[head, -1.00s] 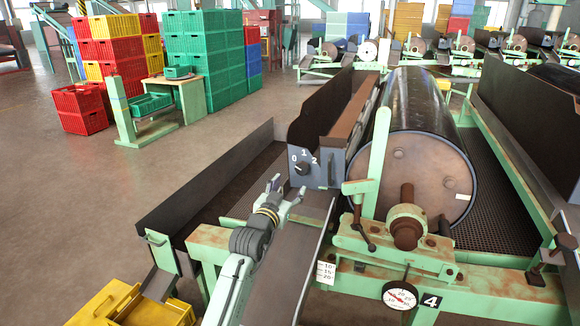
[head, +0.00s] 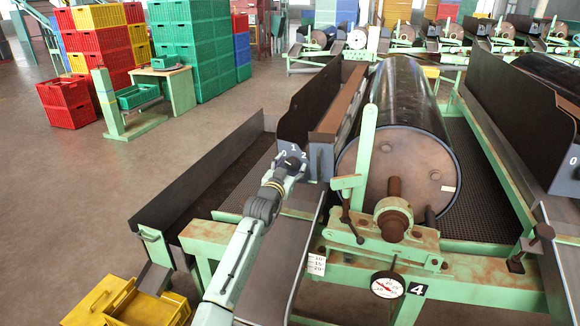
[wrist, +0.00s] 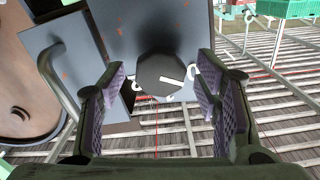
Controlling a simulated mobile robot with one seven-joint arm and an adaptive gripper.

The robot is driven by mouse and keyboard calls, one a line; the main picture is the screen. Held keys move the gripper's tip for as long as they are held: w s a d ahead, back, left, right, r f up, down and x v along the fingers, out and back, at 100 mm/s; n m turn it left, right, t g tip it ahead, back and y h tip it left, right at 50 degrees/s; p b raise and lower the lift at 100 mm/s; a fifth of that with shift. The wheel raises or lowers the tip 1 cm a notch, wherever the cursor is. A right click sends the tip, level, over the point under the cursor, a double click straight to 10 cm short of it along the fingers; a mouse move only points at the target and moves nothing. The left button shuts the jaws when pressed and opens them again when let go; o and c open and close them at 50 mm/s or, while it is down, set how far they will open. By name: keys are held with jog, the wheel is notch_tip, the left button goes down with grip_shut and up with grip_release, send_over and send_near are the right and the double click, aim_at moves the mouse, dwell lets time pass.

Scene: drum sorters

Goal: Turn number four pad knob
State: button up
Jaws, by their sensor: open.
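The knob (wrist: 160,72) of the number four pad is dark and round, with a white pointer line. The number 4 plate (head: 417,289) is on the green frame.
A large dark drum (head: 405,150) lies right of the panel, with a lever and a dial gauge (head: 387,285) in front. A metal chute (head: 275,250) runs beside my arm. A yellow crate (head: 125,302) is at the lower left. Open floor lies left.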

jog(key=shift+c, duration=0.4)
jog(key=c, duration=1.1)
jog(key=shift+o, duration=0.2)
